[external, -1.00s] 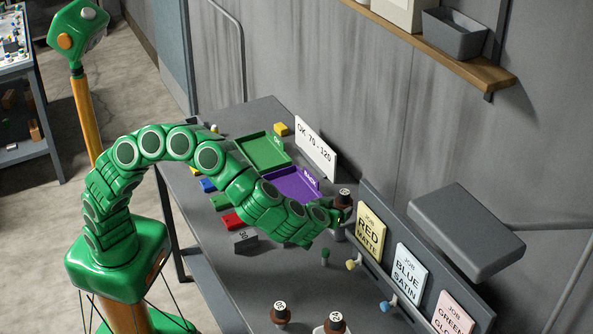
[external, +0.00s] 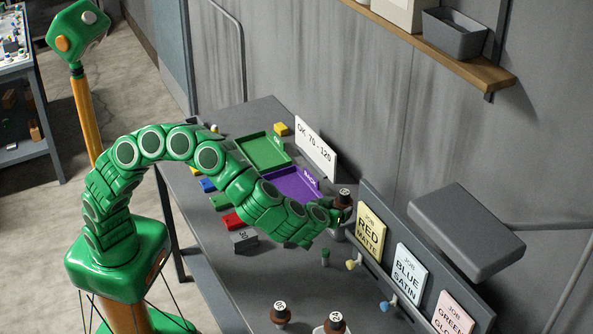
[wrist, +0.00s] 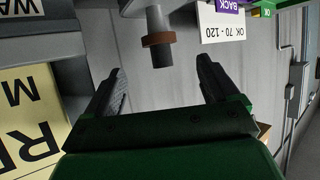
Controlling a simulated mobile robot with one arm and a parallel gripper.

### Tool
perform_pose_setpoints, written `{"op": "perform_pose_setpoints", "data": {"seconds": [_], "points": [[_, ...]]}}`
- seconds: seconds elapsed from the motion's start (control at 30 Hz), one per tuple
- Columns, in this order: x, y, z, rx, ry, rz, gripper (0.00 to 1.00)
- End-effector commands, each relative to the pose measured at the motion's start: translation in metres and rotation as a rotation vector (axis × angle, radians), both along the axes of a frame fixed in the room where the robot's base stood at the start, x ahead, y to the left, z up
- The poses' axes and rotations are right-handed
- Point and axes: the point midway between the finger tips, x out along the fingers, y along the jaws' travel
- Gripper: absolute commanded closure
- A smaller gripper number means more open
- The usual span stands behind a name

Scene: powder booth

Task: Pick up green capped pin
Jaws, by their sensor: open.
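The green capped pin (external: 325,256) stands upright on the bench in the external view, below and left of my gripper's end. My gripper (external: 345,215) is by the red job card, close to a brown-capped piece (external: 344,195) with a white top. In the wrist view my gripper (wrist: 161,75) is open, with nothing between its fingers. A dark post with a brown collar (wrist: 158,40) lies beyond the fingertips there. I cannot make out the green pin in the wrist view.
Job cards for red (external: 371,232), blue (external: 410,273) and green (external: 453,314) line the bench's back edge. A green tray (external: 263,151), a purple tray (external: 292,184) and a grey block (external: 244,241) lie left. Brown-capped pieces (external: 281,314) stand in front.

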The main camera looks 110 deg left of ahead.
Motion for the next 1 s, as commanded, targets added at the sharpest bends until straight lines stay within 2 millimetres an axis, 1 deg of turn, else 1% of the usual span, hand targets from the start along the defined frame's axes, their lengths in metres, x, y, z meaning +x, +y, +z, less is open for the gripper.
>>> {"op": "perform_pose_setpoints", "data": {"seconds": [0.23,0.27,0.43,0.47,0.77,0.87,1.0], "points": [[0.000,0.000,0.000,0.000,0.000,0.000,0.12],[0.000,0.000,0.000,0.000,0.000,0.000,0.15],[0.000,0.000,0.000,0.000,0.000,0.000,0.41],[0.000,0.000,0.000,0.000,0.000,0.000,0.43],[0.000,0.000,-0.001,0.002,0.001,-0.004,0.43],[-0.002,-0.003,-0.005,0.012,0.006,-0.021,0.43],[-0.008,-0.012,-0.016,0.039,0.013,-0.079,0.43]]}}
